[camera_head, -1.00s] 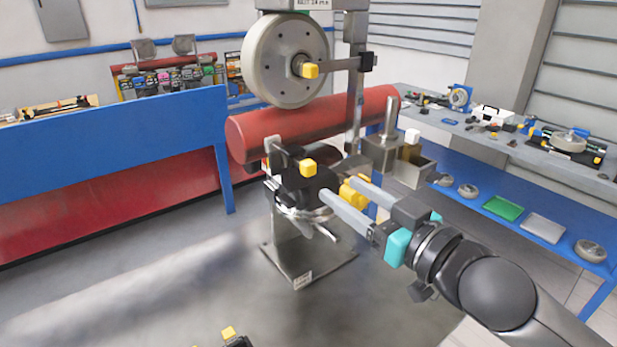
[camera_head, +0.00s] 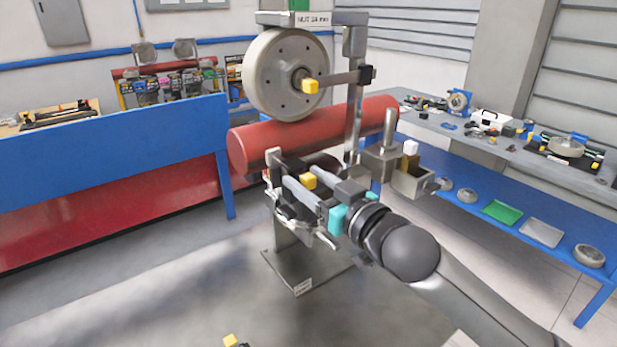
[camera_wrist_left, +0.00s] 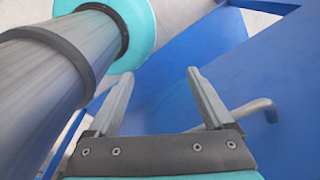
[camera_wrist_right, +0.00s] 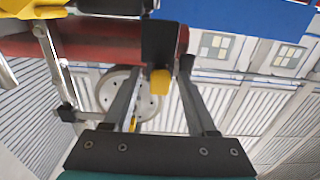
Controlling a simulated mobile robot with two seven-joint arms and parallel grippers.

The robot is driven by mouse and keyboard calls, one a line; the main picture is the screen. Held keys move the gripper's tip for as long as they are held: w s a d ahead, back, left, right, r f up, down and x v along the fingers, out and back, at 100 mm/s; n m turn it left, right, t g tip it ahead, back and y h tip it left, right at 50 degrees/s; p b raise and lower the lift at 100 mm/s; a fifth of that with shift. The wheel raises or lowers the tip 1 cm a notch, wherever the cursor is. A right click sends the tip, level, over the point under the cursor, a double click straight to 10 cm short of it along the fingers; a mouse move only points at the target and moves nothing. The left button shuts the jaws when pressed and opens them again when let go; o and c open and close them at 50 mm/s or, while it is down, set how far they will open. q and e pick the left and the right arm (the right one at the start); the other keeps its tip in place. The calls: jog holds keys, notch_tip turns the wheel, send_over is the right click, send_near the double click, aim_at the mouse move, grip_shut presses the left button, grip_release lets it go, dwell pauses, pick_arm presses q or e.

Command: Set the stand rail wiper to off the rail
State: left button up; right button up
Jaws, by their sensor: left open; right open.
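The stand rail wiper seems to be the dark part with a yellow knob (camera_head: 308,181), low on the stand in front of the red rail (camera_head: 310,135). My right gripper (camera_head: 296,176) is open, its fingers on either side of the knob. In the right wrist view the yellow knob (camera_wrist_right: 160,82) and its dark block (camera_wrist_right: 160,42) show between the open fingers (camera_wrist_right: 161,70); I cannot tell whether they touch. Part of the wiper is hidden behind the gripper. My left gripper (camera_wrist_left: 160,73) is open and empty in the left wrist view.
A grey wheel (camera_head: 280,75) with another yellow knob (camera_head: 310,87) sits above the rail. A metal box (camera_head: 413,182) is close right of my right gripper. A blue bench (camera_head: 110,145) stands left, a blue shelf (camera_head: 480,185) right.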

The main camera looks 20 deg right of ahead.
jog(key=shift+w, duration=0.1)
jog(key=shift+c, duration=0.4)
grip_shut()
dwell(1.0)
